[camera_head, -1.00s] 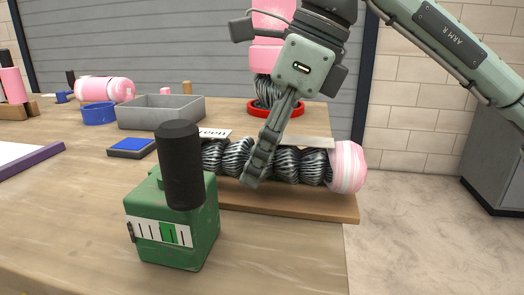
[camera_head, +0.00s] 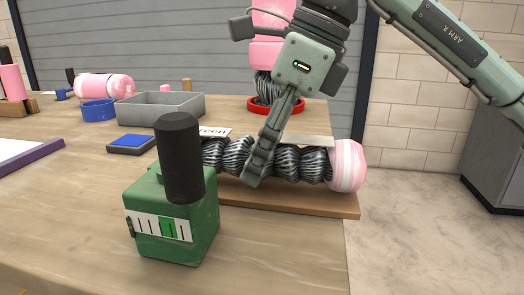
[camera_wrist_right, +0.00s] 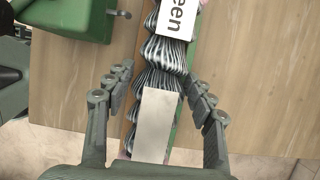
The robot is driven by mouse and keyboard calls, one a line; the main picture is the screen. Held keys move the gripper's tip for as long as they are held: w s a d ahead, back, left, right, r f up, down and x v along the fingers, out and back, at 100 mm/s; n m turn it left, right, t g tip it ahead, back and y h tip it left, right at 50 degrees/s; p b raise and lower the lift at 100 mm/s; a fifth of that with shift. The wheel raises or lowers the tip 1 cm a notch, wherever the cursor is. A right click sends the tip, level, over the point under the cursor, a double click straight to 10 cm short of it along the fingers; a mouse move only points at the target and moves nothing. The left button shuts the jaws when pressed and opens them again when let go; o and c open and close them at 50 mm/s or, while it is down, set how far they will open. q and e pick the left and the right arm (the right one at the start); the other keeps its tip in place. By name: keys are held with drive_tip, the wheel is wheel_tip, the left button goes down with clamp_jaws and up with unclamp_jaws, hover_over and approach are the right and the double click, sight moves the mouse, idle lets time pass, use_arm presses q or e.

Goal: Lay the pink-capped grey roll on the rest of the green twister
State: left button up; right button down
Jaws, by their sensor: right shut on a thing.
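The grey roll (camera_head: 300,165), ribbed and dark, lies level along the wooden base of the green twister (camera_head: 200,225). Its pink-and-white cap (camera_head: 347,165) is at the right end. The twister has a green body and a black upright handle (camera_head: 178,157). My right gripper (camera_head: 250,182) comes down over the middle of the roll, shut on it; one finger shows on the near side. In the right wrist view the fingers flank the roll (camera_wrist_right: 165,50). A green strip shows beside it; whether the roll touches the rest cannot be told. My left gripper is out of view.
A label plate (camera_head: 215,132) and a pale strip lie above the roll. Behind stand a grey tray (camera_head: 160,105), a blue ring (camera_head: 98,112), a blue-topped pad (camera_head: 130,142) and a pink-capped roll in a red ring (camera_head: 275,108). The table's right edge is close to the base.

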drive_tip(key=shift+f+b, duration=0.35)
drive_tip(key=c, duration=0.7)
unclamp_jaws()
drive_tip(key=shift+c, duration=0.2)
drive_tip(key=shift+o, duration=1.3)
drive_tip(key=shift+f, duration=0.15)
drive_tip(key=v, duration=1.2)
drive_tip(key=shift+s, duration=0.1)
